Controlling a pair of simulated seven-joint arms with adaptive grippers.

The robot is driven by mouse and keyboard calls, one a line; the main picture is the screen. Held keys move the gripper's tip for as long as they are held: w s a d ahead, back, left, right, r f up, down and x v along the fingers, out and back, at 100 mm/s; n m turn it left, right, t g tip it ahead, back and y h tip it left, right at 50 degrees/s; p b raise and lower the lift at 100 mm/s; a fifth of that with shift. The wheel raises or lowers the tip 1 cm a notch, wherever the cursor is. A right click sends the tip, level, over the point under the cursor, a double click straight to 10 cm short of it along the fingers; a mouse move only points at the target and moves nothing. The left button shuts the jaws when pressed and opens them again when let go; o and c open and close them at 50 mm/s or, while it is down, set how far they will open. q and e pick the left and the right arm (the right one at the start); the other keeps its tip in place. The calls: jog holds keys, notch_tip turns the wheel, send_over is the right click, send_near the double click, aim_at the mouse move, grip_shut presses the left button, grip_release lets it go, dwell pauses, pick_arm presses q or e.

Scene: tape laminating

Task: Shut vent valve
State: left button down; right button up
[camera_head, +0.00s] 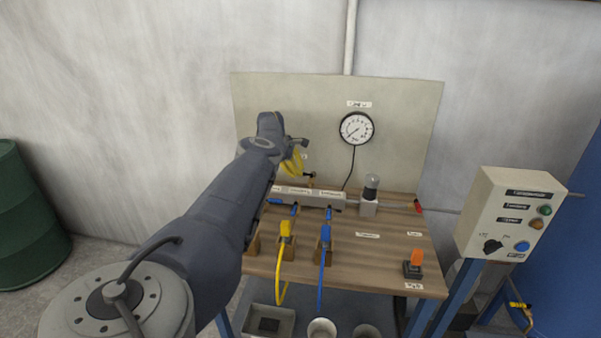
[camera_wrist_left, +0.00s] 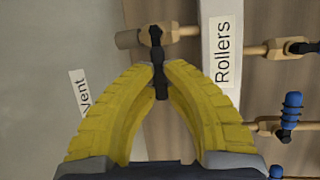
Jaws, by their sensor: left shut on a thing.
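The vent valve's black handle (camera_wrist_left: 156,42) shows in the left wrist view on a short brass pipe (camera_wrist_left: 186,31), beside the "Vent" label (camera_wrist_left: 78,92). The handle lies across the pipe, and its lower end is between my yellow fingertips. My left gripper (camera_wrist_left: 162,72) is shut on this handle. In the head view my left gripper (camera_head: 295,164) is at the back of the bench, behind the grey manifold (camera_head: 312,196). The arm and fingers partly hide that spot. My right gripper is not in view.
Blue-handled valves (camera_wrist_left: 291,112) sit on the manifold's other side. Yellow (camera_head: 285,230) and blue (camera_head: 325,238) hose connectors stand at the wooden bench (camera_head: 375,262) front. A pressure gauge (camera_head: 356,128) hangs on the back panel. A control box (camera_head: 512,215) stands at right.

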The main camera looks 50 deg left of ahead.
pick_arm(q)
jog(key=shift+d+f, duration=0.1)
jog(key=c, duration=1.4)
grip_release()
jog(key=shift+w, duration=0.1)
jog(key=shift+s+a+r, duration=0.25)
jog(key=shift+r, duration=0.3)
jog(key=v, duration=1)
jog(key=shift+s+r, duration=0.2)
jog(key=shift+r, duration=0.15)
